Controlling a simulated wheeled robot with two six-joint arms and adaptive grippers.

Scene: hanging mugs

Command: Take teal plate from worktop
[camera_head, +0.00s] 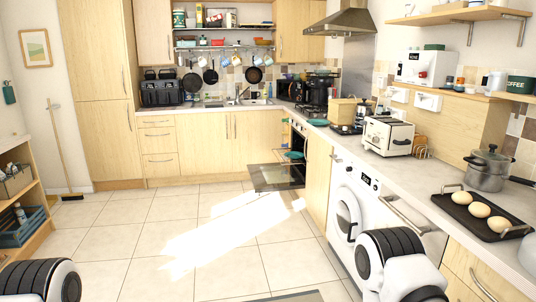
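A second teal plate (293,155) shows lower down, at the open oven (297,139). Both plates are small and far off. Only white and black links of my arms show, at the bottom left and bottom right. Neither of my grippers is in view, and nothing of mine is near the plates.
The oven door (275,177) hangs open over the floor. A white toaster (388,136), a pot (489,168) and a black tray (484,214) with round buns stand along the right worktop. The tiled floor (150,225) in the middle is clear.

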